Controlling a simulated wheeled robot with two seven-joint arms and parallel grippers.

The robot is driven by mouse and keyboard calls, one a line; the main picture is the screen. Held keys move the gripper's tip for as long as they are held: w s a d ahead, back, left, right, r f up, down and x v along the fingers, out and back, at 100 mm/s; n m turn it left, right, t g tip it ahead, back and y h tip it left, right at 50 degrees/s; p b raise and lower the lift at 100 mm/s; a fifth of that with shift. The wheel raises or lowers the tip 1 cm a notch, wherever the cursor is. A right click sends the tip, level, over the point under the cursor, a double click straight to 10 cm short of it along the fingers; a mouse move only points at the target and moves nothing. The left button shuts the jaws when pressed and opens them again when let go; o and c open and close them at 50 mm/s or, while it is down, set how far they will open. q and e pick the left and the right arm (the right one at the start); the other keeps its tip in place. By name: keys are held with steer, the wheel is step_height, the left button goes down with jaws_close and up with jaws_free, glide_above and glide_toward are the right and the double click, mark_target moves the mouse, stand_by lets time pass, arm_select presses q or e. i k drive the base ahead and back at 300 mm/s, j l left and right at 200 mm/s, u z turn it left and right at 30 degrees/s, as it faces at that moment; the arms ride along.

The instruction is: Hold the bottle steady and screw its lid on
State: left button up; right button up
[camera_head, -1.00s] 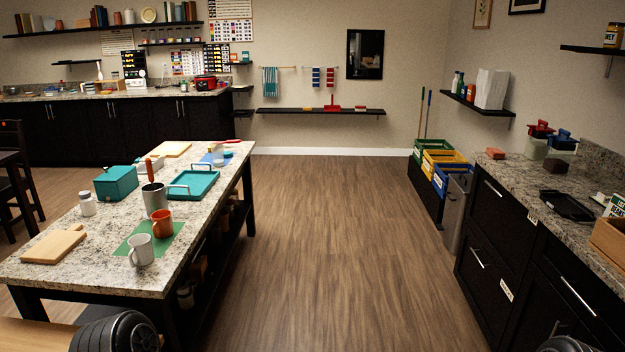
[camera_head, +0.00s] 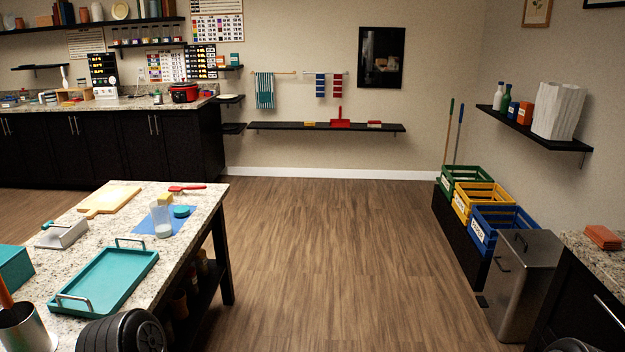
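A clear, pale bottle (camera_head: 161,221) stands upright and open-topped on a blue mat (camera_head: 148,226) near the right edge of the granite island. A round teal lid (camera_head: 181,211) lies on the mat just right of the bottle, apart from its top. Neither of my grippers is in view. Only dark, rounded parts of my arms show at the bottom edge, well short of the bottle.
A teal tray (camera_head: 112,278), a metal pot (camera_head: 25,332), a grey-white box (camera_head: 62,235), a cutting board (camera_head: 108,200), a yellow block (camera_head: 165,199) and a red-handled tool (camera_head: 187,188) share the granite island (camera_head: 205,205). The wooden floor (camera_head: 330,260) on its right is clear.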

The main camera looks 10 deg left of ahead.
mark_target(159, 208)
steer(key=i+u, duration=0.1)
steer(key=i, duration=0.4)
steer(key=i+l+u, duration=0.1)
steer(key=i, duration=0.4)
steer(key=i+l+u, duration=0.1)
steer(key=i, duration=0.35)
steer(key=i+l+u, duration=0.1)
steer(key=i, duration=0.4)
steer(key=i+l+u, duration=0.1)
steer(key=i+l, duration=0.15)
steer(key=i, duration=0.2)
